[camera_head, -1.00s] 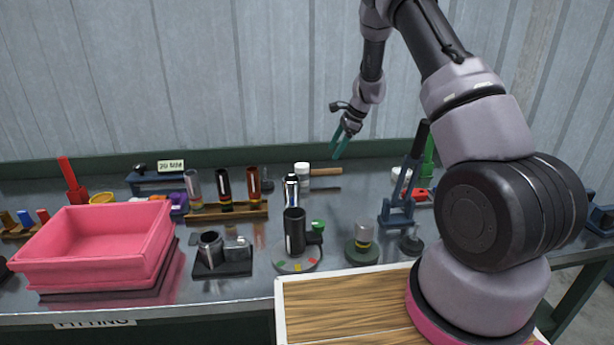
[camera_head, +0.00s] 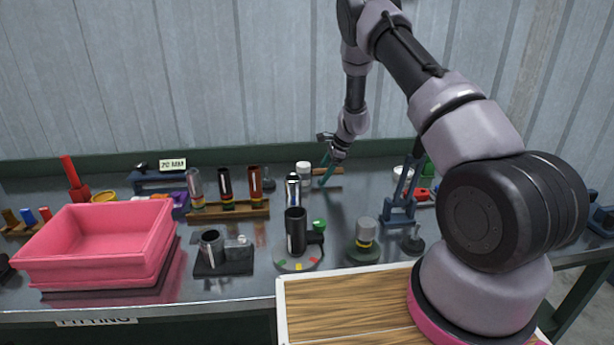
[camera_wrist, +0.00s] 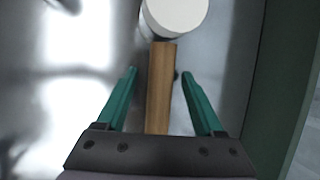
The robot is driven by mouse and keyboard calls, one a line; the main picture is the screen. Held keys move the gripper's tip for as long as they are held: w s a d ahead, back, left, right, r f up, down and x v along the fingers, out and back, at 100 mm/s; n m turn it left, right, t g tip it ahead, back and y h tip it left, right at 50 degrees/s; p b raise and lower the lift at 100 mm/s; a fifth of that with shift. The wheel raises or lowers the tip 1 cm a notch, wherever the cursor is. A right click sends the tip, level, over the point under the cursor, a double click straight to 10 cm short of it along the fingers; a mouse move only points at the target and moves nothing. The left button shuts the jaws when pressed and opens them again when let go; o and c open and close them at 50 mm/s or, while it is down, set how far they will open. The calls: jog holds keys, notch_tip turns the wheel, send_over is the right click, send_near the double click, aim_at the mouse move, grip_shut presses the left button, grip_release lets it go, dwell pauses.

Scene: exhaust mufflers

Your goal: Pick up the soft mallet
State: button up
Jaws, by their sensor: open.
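The soft mallet has a white head (camera_wrist: 175,14) and a wooden handle (camera_wrist: 160,85). In the head view its white head (camera_head: 303,170) is at the back of the bench, with part of the handle (camera_head: 335,170) showing to the right behind my fingers. My gripper (camera_wrist: 160,85) is open with two green fingers, one on each side of the handle. No contact between fingers and handle is visible. In the head view my gripper (camera_head: 325,176) is low over the back of the bench, right of the mallet head.
A wooden rack (camera_head: 228,210) with several tubes stands left of the mallet. A chrome cylinder (camera_head: 292,187) stands just in front of it. A blue stand (camera_head: 399,213) is to the right. The green back ledge (camera_wrist: 287,90) runs close beside my gripper.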

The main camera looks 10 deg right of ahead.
grip_shut()
jog(key=shift+r, duration=0.15)
